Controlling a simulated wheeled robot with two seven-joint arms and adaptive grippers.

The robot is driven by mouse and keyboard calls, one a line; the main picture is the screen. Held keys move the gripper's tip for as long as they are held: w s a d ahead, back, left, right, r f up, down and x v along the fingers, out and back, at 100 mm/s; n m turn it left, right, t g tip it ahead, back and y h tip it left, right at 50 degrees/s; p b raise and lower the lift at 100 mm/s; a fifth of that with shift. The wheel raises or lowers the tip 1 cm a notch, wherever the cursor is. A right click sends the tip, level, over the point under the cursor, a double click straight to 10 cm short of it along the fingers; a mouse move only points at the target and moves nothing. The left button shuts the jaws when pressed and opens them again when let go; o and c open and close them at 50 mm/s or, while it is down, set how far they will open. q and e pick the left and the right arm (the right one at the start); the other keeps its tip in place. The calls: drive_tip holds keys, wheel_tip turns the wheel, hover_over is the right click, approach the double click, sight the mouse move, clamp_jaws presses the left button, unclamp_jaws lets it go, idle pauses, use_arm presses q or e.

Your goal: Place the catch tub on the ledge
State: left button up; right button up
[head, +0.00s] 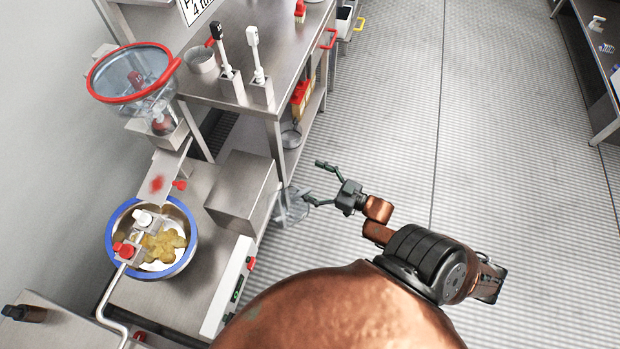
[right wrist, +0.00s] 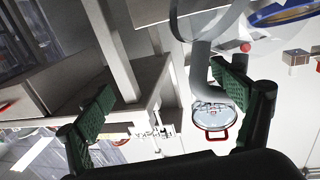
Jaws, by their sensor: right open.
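A clear, see-through tub (head: 293,207), which I take for the catch tub, is beside the steel bench's front edge in the head view. Its outline is faint and I cannot tell what it rests on. My right gripper (head: 312,181) is open to the right of the tub, fingers pointing toward it. In the right wrist view, a clear curved wall (right wrist: 190,22) and a grey bent handle-like part (right wrist: 202,72) show near the right finger. I see no grip on them. I cannot tell which surface is the ledge. My left gripper does not show.
A steel box (head: 243,190) stands on the low bench, left of the tub. A blue-rimmed bowl (head: 112,225) with yellow-brown food is farther left, below a red-rimmed clear hopper (head: 118,97). A taller steel table (head: 290,68) stands behind. The floor (head: 400,130) to the right is clear.

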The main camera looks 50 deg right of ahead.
clamp_jaws()
idle(0.9)
idle(0.8)
